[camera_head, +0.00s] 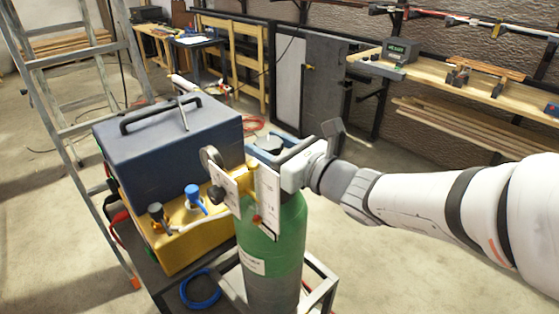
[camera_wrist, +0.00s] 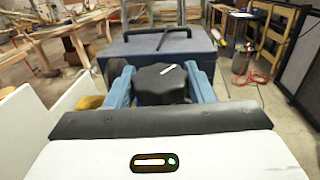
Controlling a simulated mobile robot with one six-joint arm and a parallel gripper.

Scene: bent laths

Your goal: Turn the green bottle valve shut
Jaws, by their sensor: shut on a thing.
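The green bottle (camera_head: 278,240) stands upright on a cart, green at the shoulder and dark grey below, with a white label. Its valve knob (camera_wrist: 162,90) is black and lobed, with a white mark on top that slants slightly in the wrist view. My gripper (camera_wrist: 160,76) has its two blue fingers on either side of the knob and is shut on it. In the head view my gripper (camera_head: 270,145) is above the bottle, reaching in from the right. White plates hide the bottle's neck there.
A dark blue case (camera_head: 170,130) with a handle sits on a yellow unit (camera_head: 190,235) left of the bottle. A blue-topped valve (camera_head: 194,195) and a blue hose coil (camera_head: 201,290) are close by. A ladder (camera_head: 75,110) stands at left. Open floor lies at right.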

